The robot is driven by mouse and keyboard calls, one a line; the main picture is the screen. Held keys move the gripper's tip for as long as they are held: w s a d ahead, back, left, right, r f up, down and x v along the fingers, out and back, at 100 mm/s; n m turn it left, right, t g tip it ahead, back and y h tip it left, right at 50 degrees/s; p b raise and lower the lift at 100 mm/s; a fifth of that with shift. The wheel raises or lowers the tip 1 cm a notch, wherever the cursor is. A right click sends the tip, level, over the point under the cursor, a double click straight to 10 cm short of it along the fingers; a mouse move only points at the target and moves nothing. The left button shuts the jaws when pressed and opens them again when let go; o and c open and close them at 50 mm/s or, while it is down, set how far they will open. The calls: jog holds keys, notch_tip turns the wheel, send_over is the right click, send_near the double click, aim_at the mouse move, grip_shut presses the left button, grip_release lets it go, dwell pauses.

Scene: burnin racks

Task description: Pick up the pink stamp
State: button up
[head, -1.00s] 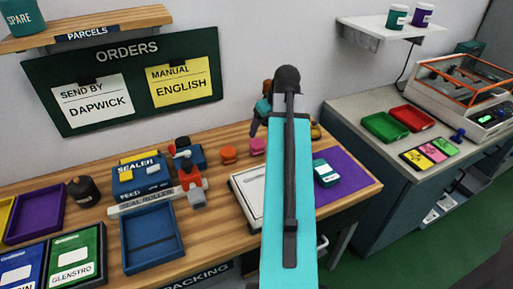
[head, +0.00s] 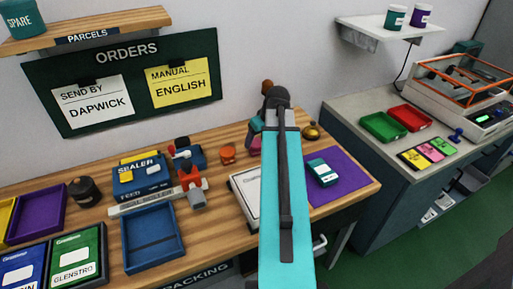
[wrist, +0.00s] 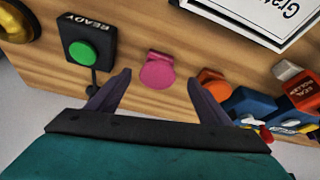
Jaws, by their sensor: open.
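The pink stamp (wrist: 157,74) stands on the wooden bench near its back edge, seen from above in the wrist view. My gripper (wrist: 159,84) is open and empty, with one finger on each side of the stamp in that picture. I cannot tell how far above it the fingers are. In the head view my gripper (head: 254,127) is at the back of the bench, and my arm hides most of the stamp, with only a bit of pink showing.
An orange stamp (wrist: 212,84) stands to the right of the pink one, and a box with a green READY button (wrist: 84,52) to the left. A blue sealer (head: 139,178), an open blue tray (head: 150,262) and a purple mat (head: 347,184) are also on the bench.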

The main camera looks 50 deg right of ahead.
aim_at(257, 143)
jog(key=shift+f, duration=0.1)
dwell(0.3)
jog(key=shift+d+p+x, duration=0.2)
jog(key=shift+p+x, duration=0.45)
jog(key=shift+x, duration=1.9)
jog(key=shift+c, duration=0.2)
jog(key=c, duration=1.1)
